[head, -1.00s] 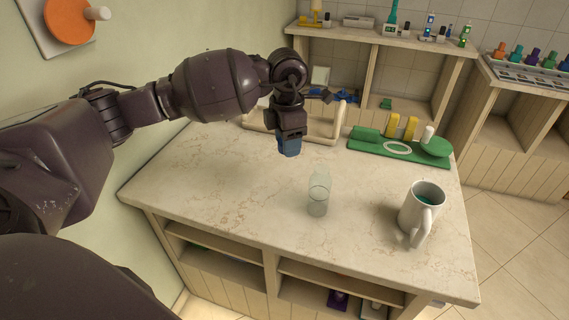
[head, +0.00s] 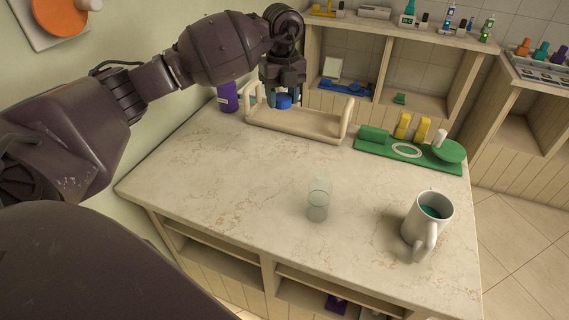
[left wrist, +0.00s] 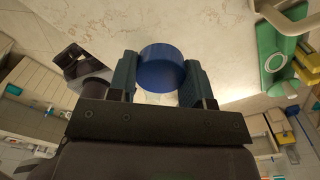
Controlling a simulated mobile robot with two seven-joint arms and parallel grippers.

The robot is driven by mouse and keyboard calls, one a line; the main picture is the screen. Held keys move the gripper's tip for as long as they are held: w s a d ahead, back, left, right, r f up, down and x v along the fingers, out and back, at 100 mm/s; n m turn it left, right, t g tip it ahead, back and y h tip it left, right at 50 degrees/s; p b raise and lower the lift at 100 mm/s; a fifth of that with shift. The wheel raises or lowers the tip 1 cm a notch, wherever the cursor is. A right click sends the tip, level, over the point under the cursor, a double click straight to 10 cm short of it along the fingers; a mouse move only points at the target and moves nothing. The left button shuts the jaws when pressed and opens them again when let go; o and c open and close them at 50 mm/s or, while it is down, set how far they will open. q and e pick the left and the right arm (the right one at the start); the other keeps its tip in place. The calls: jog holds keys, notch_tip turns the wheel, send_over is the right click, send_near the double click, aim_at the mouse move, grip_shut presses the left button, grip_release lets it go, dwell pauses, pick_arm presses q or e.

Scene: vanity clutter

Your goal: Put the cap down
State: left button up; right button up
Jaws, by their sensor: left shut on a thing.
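My left gripper (head: 284,100) is shut on a round blue cap (head: 284,102) and holds it by the beige tray with raised handles (head: 290,126) at the back left of the counter. In the left wrist view the cap (left wrist: 162,68) sits between the two fingers (left wrist: 160,82). A clear glass bottle or jar (head: 318,200) stands upright and open near the middle of the counter, well apart from the gripper. I cannot tell the cap's exact height above the tray. My right gripper is not in view.
A white mug (head: 427,222) with teal contents stands at the counter's right front. A green tray (head: 384,154) with yellow pieces lies at the back right. A purple container (head: 228,97) stands at the back left. The counter's front left is clear.

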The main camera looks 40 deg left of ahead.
pick_arm(q)
jog(key=b, duration=0.2)
send_over(282, 167)
notch_tip(282, 167, down, 14)
jog(key=shift+w+r, duration=0.1)
jog(key=shift+f, duration=0.3)
notch_tip(282, 167, down, 6)
jog(key=shift+r+b, duration=0.25)
jog(key=shift+b, duration=0.3)
jog(key=shift+f, duration=0.35)
jog(key=shift+f, duration=0.1)
jog(key=o, duration=1)
